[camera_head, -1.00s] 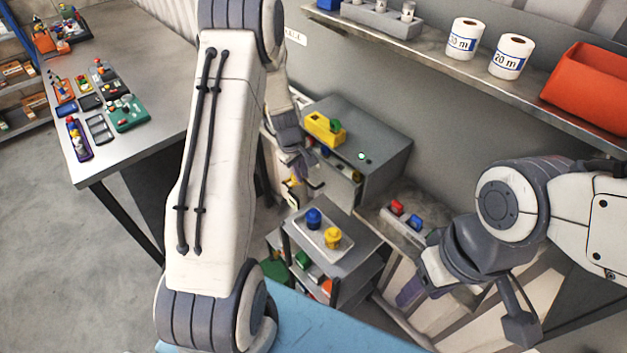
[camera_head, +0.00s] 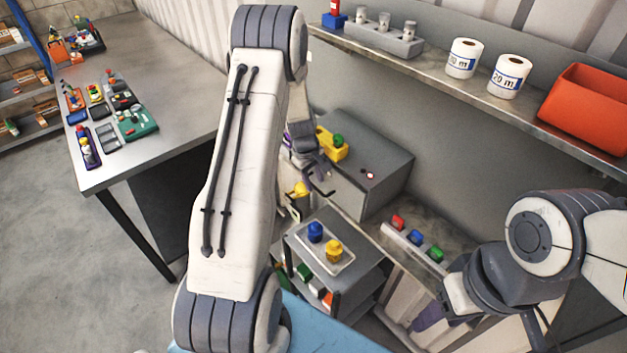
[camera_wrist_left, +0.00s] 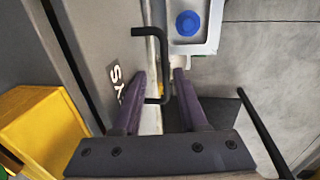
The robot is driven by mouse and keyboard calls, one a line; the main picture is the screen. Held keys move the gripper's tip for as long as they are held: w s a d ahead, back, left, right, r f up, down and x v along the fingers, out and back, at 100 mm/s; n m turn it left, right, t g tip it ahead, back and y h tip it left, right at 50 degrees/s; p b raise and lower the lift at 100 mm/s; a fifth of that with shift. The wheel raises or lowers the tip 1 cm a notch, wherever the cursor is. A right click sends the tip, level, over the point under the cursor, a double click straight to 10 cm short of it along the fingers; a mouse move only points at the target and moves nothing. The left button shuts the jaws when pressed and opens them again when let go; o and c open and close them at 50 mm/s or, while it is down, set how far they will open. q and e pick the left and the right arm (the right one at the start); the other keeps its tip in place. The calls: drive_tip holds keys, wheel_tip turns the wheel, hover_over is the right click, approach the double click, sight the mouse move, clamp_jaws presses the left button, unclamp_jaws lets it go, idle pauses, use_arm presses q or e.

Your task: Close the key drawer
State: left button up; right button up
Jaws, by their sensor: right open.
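The grey cabinet (camera_head: 385,165) stands behind my left arm, which hides most of its front in the head view. In the left wrist view, the key drawer's grey front (camera_wrist_left: 105,45) carries a partly visible label and a black bar handle (camera_wrist_left: 163,62). The front looks close to the cabinet body, with a narrow dark gap; I cannot tell if it is fully flush. My left gripper (camera_head: 318,178) is at the drawer front. Its purple fingers (camera_wrist_left: 160,95) are apart, with the handle between them. My right gripper (camera_head: 430,318) is open and empty at the lower right.
A small trolley (camera_head: 370,262) holds a white tray with a blue and a yellow piece. A shelf (camera_head: 440,72) overhangs the right side. A cluttered workbench (camera_head: 180,120) stands left.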

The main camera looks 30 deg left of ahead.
use_arm(q)
drive_tip(key=shift+s, duration=0.1)
drive_tip(key=shift+a+r, duration=0.1)
drive_tip(key=shift+r, duration=0.25)
wheel_tip(320, 180, up, 10)
drive_tip(key=s+b, duration=0.1)
drive_tip(key=b, duration=0.2)
drive_tip(key=shift+s+a+f, duration=0.25)
drive_tip(key=shift+s, duration=0.1)
